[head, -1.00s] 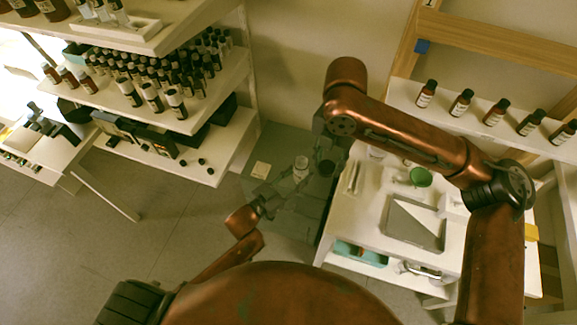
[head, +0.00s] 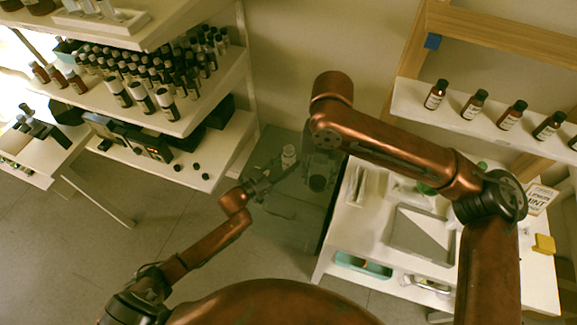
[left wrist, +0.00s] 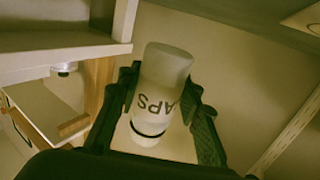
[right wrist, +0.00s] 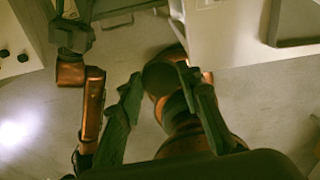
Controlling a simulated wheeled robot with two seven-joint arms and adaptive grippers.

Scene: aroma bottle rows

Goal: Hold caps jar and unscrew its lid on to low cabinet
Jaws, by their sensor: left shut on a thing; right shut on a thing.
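The caps jar (head: 288,154) is a small pale jar above the greenish low cabinet (head: 275,215). My left gripper (head: 270,178) is shut around it. In the left wrist view the jar (left wrist: 160,85) sits between the fingers (left wrist: 165,100), its lettering upside down, with a black ring and white end at the lower side. My right gripper (head: 318,168) is apart from the jar, to its right and lower in the picture. It is shut on a dark round thing, apparently the lid (head: 317,183). In the right wrist view the fingers (right wrist: 160,85) flank this dark round shape, its details unclear.
A white shelf unit with several bottles (head: 145,98) stands at left. A white table (head: 335,245) with a grey tray (head: 420,228) lies right of the low cabinet. A wall shelf (head: 445,108) with brown bottles is above it. Open floor lies at left front.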

